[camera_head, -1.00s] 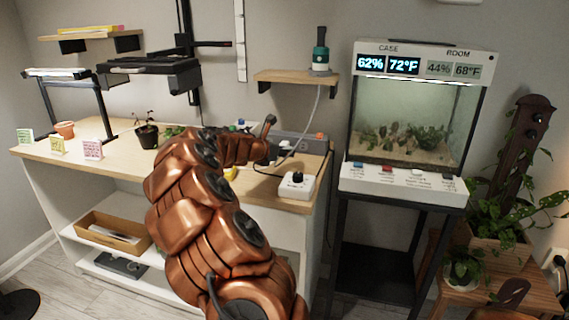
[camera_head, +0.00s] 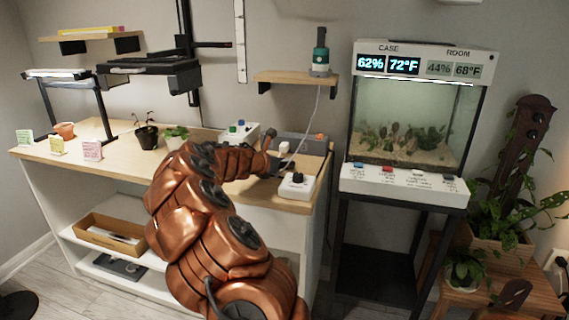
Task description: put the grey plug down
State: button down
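A black plug (camera_head: 297,178) sits on top of the white socket box.
A grey box (camera_head: 312,143) and a small white block (camera_head: 284,147) are behind the gripper. A white box with coloured knobs (camera_head: 238,131) and potted plants (camera_head: 146,134) stand further left. The glass case (camera_head: 408,120) is to the right. The wall shelf (camera_head: 290,76) hangs above.

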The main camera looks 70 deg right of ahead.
jog(key=shift+f, duration=0.2)
jog(key=c, duration=0.9)
grip_release()
jog(key=shift+f, duration=0.15)
jog(key=shift+r, duration=0.3)
jog(key=v, duration=0.5)
jog(key=p+v, duration=0.1)
jog(key=v, duration=0.5)
jog(key=shift+w+d+r+p, duration=0.1)
jog(key=shift+d+r+p, duration=0.1)
jog(key=shift+r+p, duration=0.15)
jog(key=shift+w+a+r, duration=0.1)
jog(key=shift+a+r, duration=0.2)
jog(key=shift+a, duration=0.35)
